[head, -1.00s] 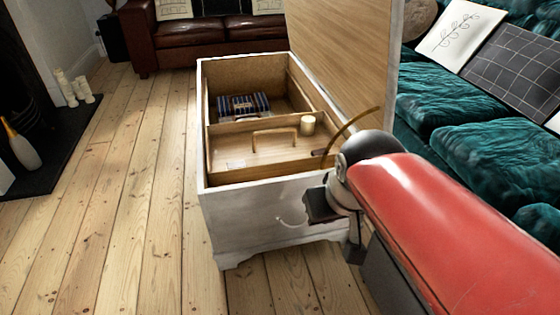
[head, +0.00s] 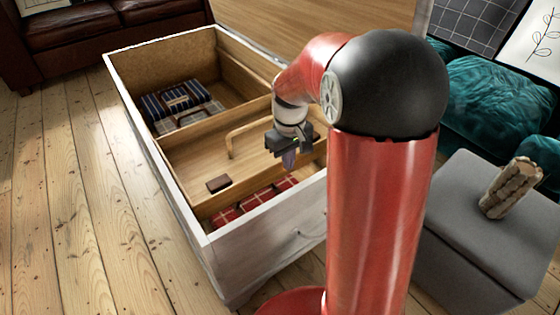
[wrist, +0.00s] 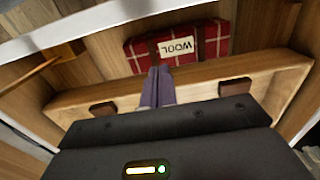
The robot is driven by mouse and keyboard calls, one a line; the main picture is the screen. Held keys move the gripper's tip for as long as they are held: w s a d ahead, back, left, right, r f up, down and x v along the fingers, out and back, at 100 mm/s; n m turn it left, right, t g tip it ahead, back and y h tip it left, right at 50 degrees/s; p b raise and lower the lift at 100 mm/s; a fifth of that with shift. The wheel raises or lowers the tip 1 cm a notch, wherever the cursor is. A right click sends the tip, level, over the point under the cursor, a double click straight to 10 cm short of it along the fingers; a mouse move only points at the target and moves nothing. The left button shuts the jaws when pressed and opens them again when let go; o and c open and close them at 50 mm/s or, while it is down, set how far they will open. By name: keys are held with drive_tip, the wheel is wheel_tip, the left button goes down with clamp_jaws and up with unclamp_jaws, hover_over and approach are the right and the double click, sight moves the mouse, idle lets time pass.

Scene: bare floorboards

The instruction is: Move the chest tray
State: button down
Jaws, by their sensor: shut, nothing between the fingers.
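The white chest (head: 262,232) stands open. In the wrist view, the tray's wooden wall (wrist: 225,80) crosses behind my fingers. My gripper (head: 290,160) is shut and empty over the right part of the tray's front side. Its fingertips (wrist: 157,72) overlap the tray wall in the wrist view; I cannot tell whether they touch. My arm hides the chest's right side.
A red plaid blanket (head: 255,198), labelled WOOL in the wrist view (wrist: 175,45), lies beyond the tray's front edge. Dark plaid cloth (head: 178,102) lies in the rear compartment. A grey box-shaped seat (head: 485,225) with a wood bundle (head: 512,187) stands right. Floorboards at left are clear.

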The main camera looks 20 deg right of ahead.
sight(279, 173)
drive_tip(key=f, duration=0.3)
drive_tip(key=w+f+b, duration=0.1)
drive_tip(key=f, duration=0.1)
drive_tip(key=w+a+f+b, duration=0.1)
drive_tip(key=f, duration=0.2)
drive_tip(key=shift+w+f, duration=0.25)
drive_tip(key=shift+f, duration=0.1)
drive_tip(key=shift+w+a, duration=0.15)
drive_tip(key=shift+w, duration=0.45)
drive_tip(key=shift+w+r, duration=0.1)
